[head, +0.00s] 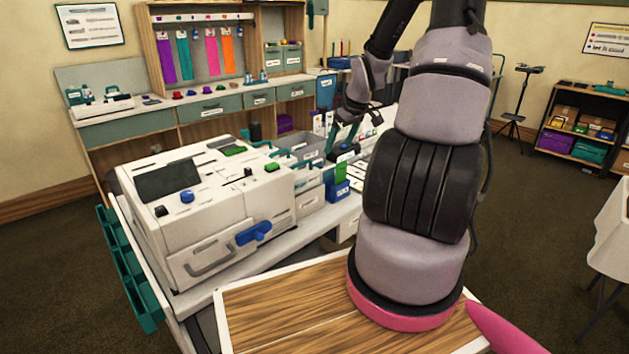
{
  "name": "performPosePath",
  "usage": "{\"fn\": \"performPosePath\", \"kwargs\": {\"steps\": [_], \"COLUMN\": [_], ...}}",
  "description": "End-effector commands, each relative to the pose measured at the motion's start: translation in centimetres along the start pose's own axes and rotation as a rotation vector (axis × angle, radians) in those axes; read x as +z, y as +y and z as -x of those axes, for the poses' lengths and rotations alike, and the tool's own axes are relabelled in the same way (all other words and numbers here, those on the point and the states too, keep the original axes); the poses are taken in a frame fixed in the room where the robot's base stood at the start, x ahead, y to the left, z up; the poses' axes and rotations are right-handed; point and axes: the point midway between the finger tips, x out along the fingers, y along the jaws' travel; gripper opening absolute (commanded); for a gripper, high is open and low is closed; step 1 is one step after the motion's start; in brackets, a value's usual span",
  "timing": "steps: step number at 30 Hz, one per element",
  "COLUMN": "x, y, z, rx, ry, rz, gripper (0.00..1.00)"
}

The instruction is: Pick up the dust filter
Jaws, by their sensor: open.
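My gripper (346,140) is small in the head view, beyond my arm. It points down over the far right part of the white worktop, above several small boxes and cards. Its jaws are open, and I see nothing held between them. I cannot pick out the dust filter with certainty. A blue holder (337,191) with a green item (341,172) in it stands just below the gripper. A grey bin (300,146) stands to the left of the gripper. My arm hides part of the worktop to the right.
A large white machine (205,215) with a blue handle (254,233) fills the near left of the worktop. Teal trays (128,265) hang at its left edge. A shelving bench (205,110) stands at the back. A dark shelf (582,128) stands far right.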

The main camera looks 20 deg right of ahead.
Motion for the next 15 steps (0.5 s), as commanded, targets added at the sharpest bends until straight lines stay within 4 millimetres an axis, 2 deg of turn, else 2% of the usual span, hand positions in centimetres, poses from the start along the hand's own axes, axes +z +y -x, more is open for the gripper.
{"fn": "performPosePath", "kwargs": {"steps": [5,12,15], "x": [0.0,0.0,0.0], "y": [0.2,0.1,0.1], "z": [-1.8,-5.3,-6.1], "rx": [-0.015,-0.015,-0.012], "ry": [0.013,0.011,0.012], "rz": [0.010,0.011,0.009], "gripper": [1.00,1.00,1.00]}}
